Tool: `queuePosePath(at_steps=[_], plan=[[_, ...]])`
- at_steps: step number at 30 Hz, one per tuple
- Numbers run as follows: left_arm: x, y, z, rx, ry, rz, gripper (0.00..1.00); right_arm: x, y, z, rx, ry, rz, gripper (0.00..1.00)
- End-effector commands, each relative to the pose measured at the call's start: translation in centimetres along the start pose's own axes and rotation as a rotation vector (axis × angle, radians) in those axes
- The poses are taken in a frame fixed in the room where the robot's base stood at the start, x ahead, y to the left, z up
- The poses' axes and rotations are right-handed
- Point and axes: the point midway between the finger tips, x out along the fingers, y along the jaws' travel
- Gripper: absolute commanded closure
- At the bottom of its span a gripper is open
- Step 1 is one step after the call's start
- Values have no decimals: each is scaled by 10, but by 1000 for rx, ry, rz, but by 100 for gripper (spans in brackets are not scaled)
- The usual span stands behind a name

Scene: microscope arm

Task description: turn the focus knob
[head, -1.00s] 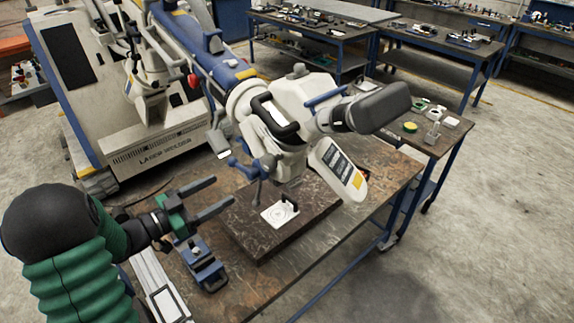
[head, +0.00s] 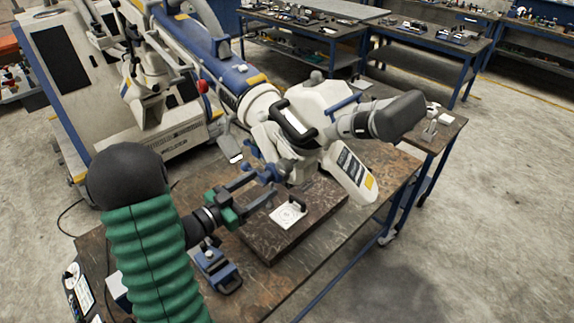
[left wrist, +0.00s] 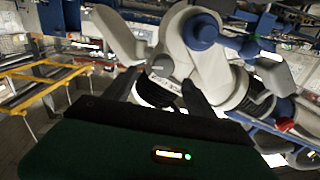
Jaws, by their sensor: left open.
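The white microscope head (head: 312,105) hangs over the table on a blue and white arm. Blue knobs (head: 268,173) show on its lower left side; I cannot tell for sure which one is the focus knob. My left gripper (head: 262,184) is open, with its fingertips close to these knobs. I cannot tell whether they touch. In the left wrist view the white microscope body with a round blue cap (left wrist: 201,29) fills the upper middle, beyond the dark fingers. My right gripper is not in view.
A dark slab (head: 268,240) with a small white plate (head: 288,214) lies under the microscope on the worktable (head: 265,292). A blue vise-like fixture (head: 217,268) stands below my left gripper. A large white machine (head: 75,75) stands behind at left.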

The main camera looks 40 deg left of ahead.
Motion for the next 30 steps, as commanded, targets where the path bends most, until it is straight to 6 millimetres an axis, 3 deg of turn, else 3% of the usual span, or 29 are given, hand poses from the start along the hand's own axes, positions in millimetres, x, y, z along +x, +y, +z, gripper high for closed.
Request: queuePosePath(at_steps=[6,12,22,30], plan=[[57,0,-4,-2,1,3,35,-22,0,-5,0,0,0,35],[90,1,-2,-2,-1,1,35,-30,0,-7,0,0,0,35],[96,2,-1,1,1,0,35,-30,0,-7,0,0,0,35],[96,0,0,-1,0,0,70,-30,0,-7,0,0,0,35]])
